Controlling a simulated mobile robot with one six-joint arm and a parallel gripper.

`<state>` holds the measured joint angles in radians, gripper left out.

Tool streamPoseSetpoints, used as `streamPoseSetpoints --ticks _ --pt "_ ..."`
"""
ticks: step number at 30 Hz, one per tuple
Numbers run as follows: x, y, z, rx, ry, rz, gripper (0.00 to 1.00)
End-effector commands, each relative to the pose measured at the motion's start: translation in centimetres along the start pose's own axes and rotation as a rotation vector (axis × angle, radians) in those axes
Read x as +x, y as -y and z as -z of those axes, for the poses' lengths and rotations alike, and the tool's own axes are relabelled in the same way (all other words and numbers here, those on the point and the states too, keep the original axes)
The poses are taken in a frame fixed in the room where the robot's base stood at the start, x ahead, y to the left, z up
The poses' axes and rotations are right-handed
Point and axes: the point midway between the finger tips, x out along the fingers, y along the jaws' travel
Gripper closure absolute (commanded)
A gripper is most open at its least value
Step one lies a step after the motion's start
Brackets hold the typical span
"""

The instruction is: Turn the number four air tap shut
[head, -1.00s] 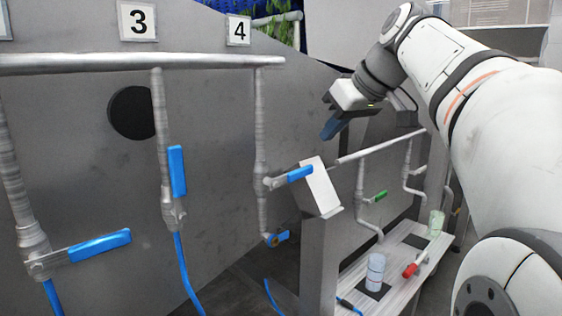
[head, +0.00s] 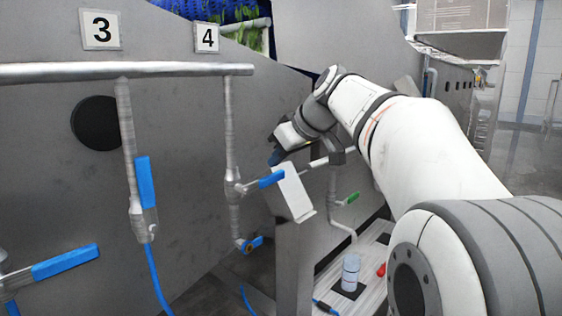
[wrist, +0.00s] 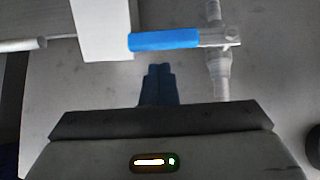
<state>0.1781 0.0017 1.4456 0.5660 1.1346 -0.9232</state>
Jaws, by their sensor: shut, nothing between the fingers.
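The number four air tap sits on the vertical pipe below the "4" plate (head: 206,38). Its blue handle (head: 270,179) points right, crosswise to the pipe, with its tip by a white box-like panel (head: 292,195). In the wrist view the blue handle (wrist: 163,40) lies level, its metal valve body (wrist: 218,38) at the right. My gripper (head: 275,158) is just above the handle in the head view. In the wrist view its blue fingers (wrist: 158,72) are together and empty, pointing at the handle with a small gap in the picture. Contact cannot be told.
The number three tap's blue handle (head: 146,182) stands along its pipe. Another blue handle (head: 65,262) at far left lies crosswise. A smaller blue tap (head: 252,244) is lower on the number four pipe. The white panel (wrist: 102,30) is close beside the handle. A bench with a bottle (head: 351,270) is lower right.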

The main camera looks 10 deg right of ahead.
Motion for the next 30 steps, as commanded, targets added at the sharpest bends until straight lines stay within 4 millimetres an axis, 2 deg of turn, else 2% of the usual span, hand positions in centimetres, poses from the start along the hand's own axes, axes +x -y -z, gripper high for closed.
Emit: streamPoseSetpoints --ticks 4,16,22,30 --pt "0.7 0.0 -0.8 0.002 -0.001 0.000 1.00" --pt "1.0 -0.1 -1.1 0.003 -0.001 0.000 1.00" --pt "2.1 -0.4 -2.2 0.056 0.001 0.050 1.00" --pt "2.3 -0.3 -2.5 0.062 0.010 0.061 1.00"
